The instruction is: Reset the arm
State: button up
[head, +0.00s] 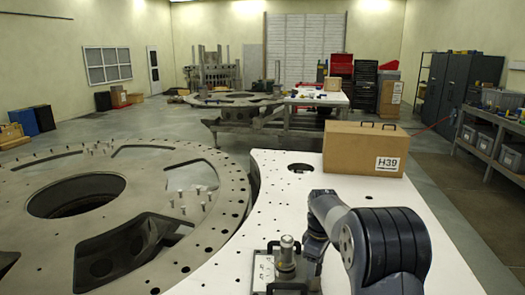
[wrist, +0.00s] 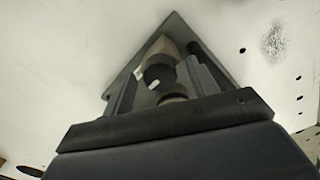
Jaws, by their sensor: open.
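My gripper (wrist: 164,68) is open in the wrist view, with one finger on each side of a metal cylindrical piece (wrist: 160,50). I cannot tell whether the fingers touch it. The piece stands on a grey plate (wrist: 172,27) on the white surface. In the head view my arm bends down at the lower right, beside a metal post (head: 287,252) on a small plate with black handles. The gripper's fingers cannot be made out in the head view.
A brown case (head: 350,148) labelled H39 stands on the white table (head: 435,215) beyond my arm. A large round metal turret plate (head: 40,235) with openings and several upright pins lies at left. The white surface to the right of my arm is clear.

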jog(key=n, duration=0.3)
jog(key=shift+n+b, duration=0.3)
jog(key=shift+n, duration=0.1)
jog(key=n, duration=0.3)
jog(key=shift+n+b, duration=0.4)
jog(key=n+b, duration=0.1)
jog(key=n, duration=0.2)
jog(key=shift+n, duration=0.4)
jog(key=n+b, duration=0.1)
jog(key=n, duration=0.2)
jog(key=shift+n+b, duration=0.3)
jog(key=shift+r, duration=1.2)
jog(key=shift+s, duration=0.1)
